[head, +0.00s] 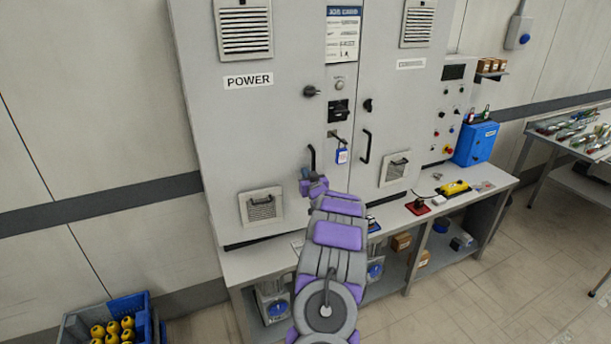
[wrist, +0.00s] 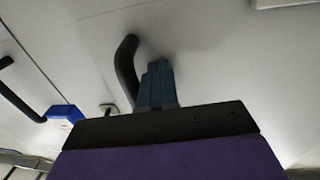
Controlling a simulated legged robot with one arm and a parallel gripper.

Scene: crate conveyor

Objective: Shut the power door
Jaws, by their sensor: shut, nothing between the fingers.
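The power door (head: 240,130) is the left door of the grey cabinet, marked with a POWER label (head: 248,81). It looks flush or nearly flush with the door beside it; I cannot tell whether it is fully shut. Its black handle (head: 312,157) is at its lower right edge, and the handle (wrist: 127,65) also shows in the wrist view. My gripper (wrist: 157,68) is shut and empty, its fingers right beside the handle and close to the door face. I cannot tell whether they touch. In the head view my arm hides part of the bench below.
A blue tag (head: 342,155) hangs beside the handle on the cabinet's middle strip. The right door has its own black handle (head: 366,146). A bench (head: 270,262) runs below the cabinet. A blue crate (head: 143,309) of yellow items stands on the floor at left.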

